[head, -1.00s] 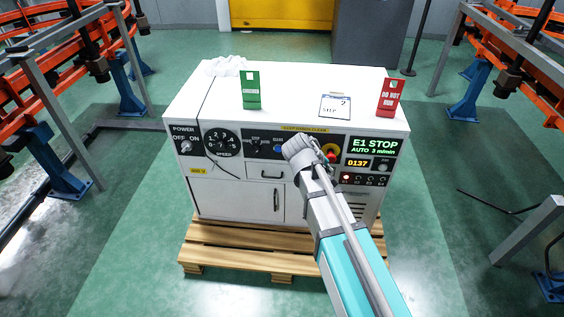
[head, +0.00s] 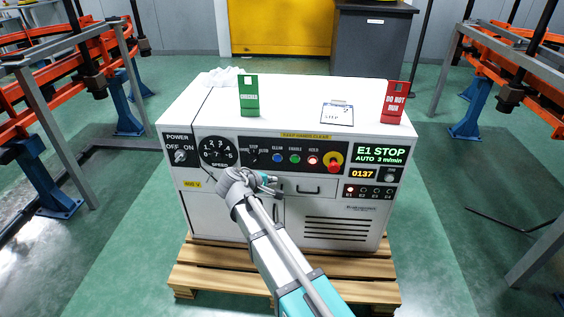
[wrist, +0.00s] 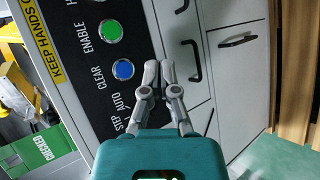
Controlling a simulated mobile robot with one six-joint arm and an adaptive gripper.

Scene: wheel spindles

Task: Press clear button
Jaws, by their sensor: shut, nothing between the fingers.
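The blue clear button (head: 277,158) sits on the black control strip of the white cabinet. In the wrist view the blue button (wrist: 123,69) is beside the word CLEAR, just left of my fingertips. My gripper (head: 269,181) is in front of the cabinet, a little below and left of the blue button in the head view. In the wrist view my gripper (wrist: 158,70) has its fingers together with nothing between them. The tips appear apart from the button, though their depth from the panel is hard to tell.
The green enable button (wrist: 110,31) is beside the blue one. A red emergency stop (head: 333,163) on yellow is farther right. A selector lies left of the blue button. Drawer handles (head: 304,190) protrude below. The screen (head: 380,154) reads E1 STOP.

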